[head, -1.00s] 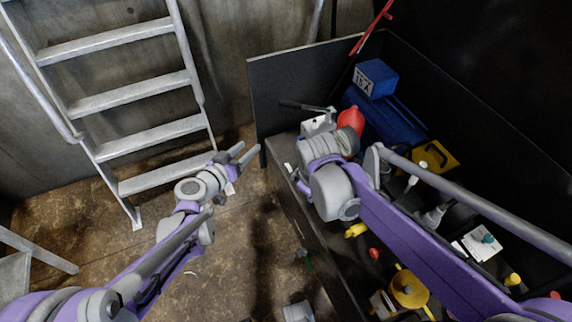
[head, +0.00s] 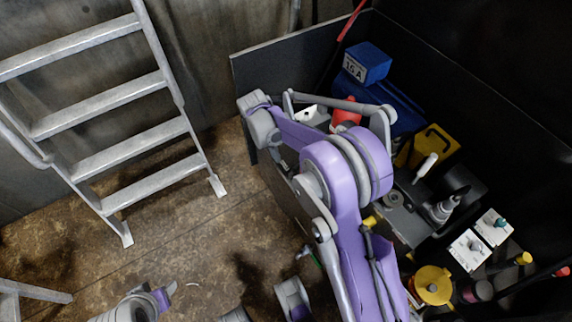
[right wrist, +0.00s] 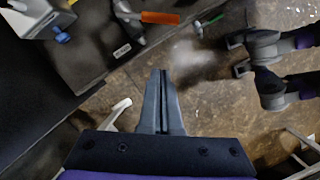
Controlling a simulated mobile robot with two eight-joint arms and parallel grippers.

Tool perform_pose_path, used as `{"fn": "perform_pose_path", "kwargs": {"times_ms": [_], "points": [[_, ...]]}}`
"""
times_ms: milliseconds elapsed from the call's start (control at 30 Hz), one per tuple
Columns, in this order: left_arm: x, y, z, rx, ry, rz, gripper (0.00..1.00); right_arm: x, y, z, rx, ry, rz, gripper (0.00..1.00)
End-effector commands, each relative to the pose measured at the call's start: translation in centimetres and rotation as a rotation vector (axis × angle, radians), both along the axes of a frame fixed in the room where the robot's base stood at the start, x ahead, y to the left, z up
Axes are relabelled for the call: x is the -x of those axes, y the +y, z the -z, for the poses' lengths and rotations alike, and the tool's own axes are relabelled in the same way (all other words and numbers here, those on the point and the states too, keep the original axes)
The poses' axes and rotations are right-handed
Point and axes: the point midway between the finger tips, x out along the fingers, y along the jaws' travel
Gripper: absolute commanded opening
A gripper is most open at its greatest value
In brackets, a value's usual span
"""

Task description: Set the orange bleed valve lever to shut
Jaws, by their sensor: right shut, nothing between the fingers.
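An orange lever (right wrist: 160,17) shows at the top of the right wrist view, at the edge of the dark bench beside a grey metal fitting. I cannot tell its exact setting. In the head view I cannot make it out; my right arm covers much of that bench edge. My right gripper (right wrist: 161,73) is shut and empty, its fingers pointing toward the bench edge, with a gap visible between the fingertips and the orange lever. In the head view its fingers are hidden behind my arm.
A green handle (right wrist: 210,20) is close beside the orange lever. The bench holds a blue box (head: 367,62), a yellow block (head: 428,148), a round yellow part (head: 433,285) and white boxes (head: 468,250). A ladder (head: 120,110) stands left. Brown floor (head: 220,220) lies open between.

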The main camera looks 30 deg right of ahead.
Motion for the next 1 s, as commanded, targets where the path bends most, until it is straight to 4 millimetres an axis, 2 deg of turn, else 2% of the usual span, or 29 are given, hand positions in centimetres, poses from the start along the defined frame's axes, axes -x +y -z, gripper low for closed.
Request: {"fn": "perform_pose_path", "kwargs": {"times_ms": [167, 533, 700, 1000], "points": [[0.0, 0.0, 0.6, -0.001, 0.002, -0.001, 0.53, 0.3, -0.5, 2.3, 0.000, 0.000, 0.001, 0.00], [-0.1, 0.0, 2.3, 0.001, 0.007, 0.000, 0.53, 1.2, -2.0, 9.9, 0.000, 0.000, 0.002, 0.00], [-0.1, 0.0, 2.4, 0.001, 0.007, 0.000, 0.53, 2.6, -4.2, 10.1, 0.000, 0.000, 0.004, 0.00], [-0.1, 0.0, 2.5, 0.001, 0.008, 0.001, 0.53, 3.3, -5.3, 10.3, -0.001, -0.001, 0.002, 0.00]]}}
